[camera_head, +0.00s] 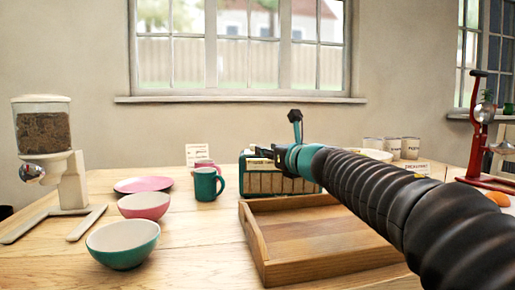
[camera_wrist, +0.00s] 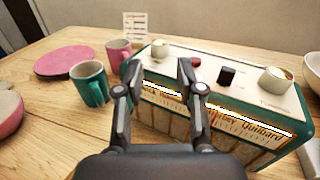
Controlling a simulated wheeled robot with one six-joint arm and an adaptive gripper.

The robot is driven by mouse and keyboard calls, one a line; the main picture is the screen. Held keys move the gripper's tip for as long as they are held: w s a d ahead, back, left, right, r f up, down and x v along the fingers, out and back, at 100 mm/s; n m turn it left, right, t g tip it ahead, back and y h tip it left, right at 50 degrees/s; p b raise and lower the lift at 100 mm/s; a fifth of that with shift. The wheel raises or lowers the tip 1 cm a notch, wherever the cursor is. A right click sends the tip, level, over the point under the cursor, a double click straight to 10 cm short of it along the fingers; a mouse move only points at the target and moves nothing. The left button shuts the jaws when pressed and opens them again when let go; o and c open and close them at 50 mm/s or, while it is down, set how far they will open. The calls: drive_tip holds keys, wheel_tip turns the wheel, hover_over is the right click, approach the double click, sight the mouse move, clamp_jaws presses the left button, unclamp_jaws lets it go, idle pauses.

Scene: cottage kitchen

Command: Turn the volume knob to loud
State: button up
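A teal and cream radio (camera_head: 284,184) stands on the wooden table behind a wooden tray, and my arm partly covers it in the head view. In the wrist view the radio (camera_wrist: 252,97) has a cream knob (camera_wrist: 161,48) at the left of its top and another cream knob (camera_wrist: 275,79) at the right. Small lettering lies by the right knob, too small to read surely. A red button (camera_wrist: 195,61) and a black switch (camera_wrist: 227,75) sit between them. My gripper (camera_wrist: 160,72) is open and empty over the radio's front edge, in front of the left knob.
The empty wooden tray (camera_head: 262,246) lies in front of the radio. A teal mug (camera_head: 205,184) and a pink mug (camera_wrist: 119,52) stand left of it. Bowls (camera_head: 123,243), a pink plate (camera_head: 143,184) and a cereal dispenser (camera_head: 62,160) are farther left. A red juicer-like stand (camera_head: 478,130) is at right.

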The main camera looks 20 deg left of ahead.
drive_tip(key=shift+x, duration=3.5)
clamp_jaws()
